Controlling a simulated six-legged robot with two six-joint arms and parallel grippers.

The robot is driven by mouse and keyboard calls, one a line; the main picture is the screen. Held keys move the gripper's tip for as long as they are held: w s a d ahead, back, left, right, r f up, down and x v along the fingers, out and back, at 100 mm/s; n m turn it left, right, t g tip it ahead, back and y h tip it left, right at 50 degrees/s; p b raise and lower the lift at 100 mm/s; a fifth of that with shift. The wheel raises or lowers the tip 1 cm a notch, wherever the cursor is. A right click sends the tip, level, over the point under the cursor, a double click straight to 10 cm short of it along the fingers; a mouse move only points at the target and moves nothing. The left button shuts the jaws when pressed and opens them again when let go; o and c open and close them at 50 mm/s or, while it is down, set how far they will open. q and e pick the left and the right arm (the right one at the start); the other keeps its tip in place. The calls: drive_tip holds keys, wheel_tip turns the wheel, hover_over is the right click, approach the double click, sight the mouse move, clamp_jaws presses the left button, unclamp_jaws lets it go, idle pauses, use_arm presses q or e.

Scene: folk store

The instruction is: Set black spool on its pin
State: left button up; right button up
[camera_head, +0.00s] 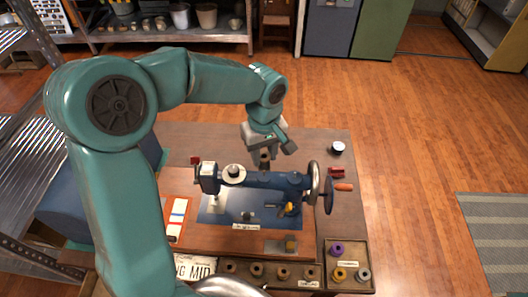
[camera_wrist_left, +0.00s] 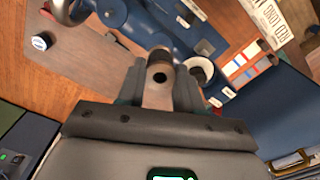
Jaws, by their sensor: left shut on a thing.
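My left gripper (camera_head: 264,150) is above the back of a blue sewing machine (camera_head: 265,180), pointing down. In the left wrist view my left gripper (camera_wrist_left: 160,85) is shut on the black spool (camera_wrist_left: 160,56), which has a brown end with a dark hole. In the head view the spool (camera_head: 264,160) shows only as a small dark and brown piece below the fingers. A white spool (camera_head: 234,171) stands on top of the machine, left of the held spool. I cannot make out a bare pin.
A tray (camera_head: 328,276) at the front right holds purple, yellow and grey spools. Several brown spools or pegs (camera_head: 256,270) line the table's front. The machine's handwheel (camera_head: 329,190) sticks up at right. A dark, white-topped round item (camera_head: 338,147) stands at the table's back right.

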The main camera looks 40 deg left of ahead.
use_arm(q)
drive_tip(key=shift+f+b, duration=1)
drive_tip(key=shift+f, duration=0.1)
drive_tip(key=shift+f, duration=0.1)
drive_tip(key=shift+w+f+b, duration=0.1)
drive_tip(key=shift+f+b, duration=0.6)
drive_tip(key=o, duration=0.9)
drive_tip(key=shift+r, duration=0.1)
wheel_tip(320, 180, up, 16)
drive_tip(key=shift+r, duration=0.1)
drive_tip(key=shift+r+p, duration=0.1)
drive_tip(key=shift+p, duration=0.25)
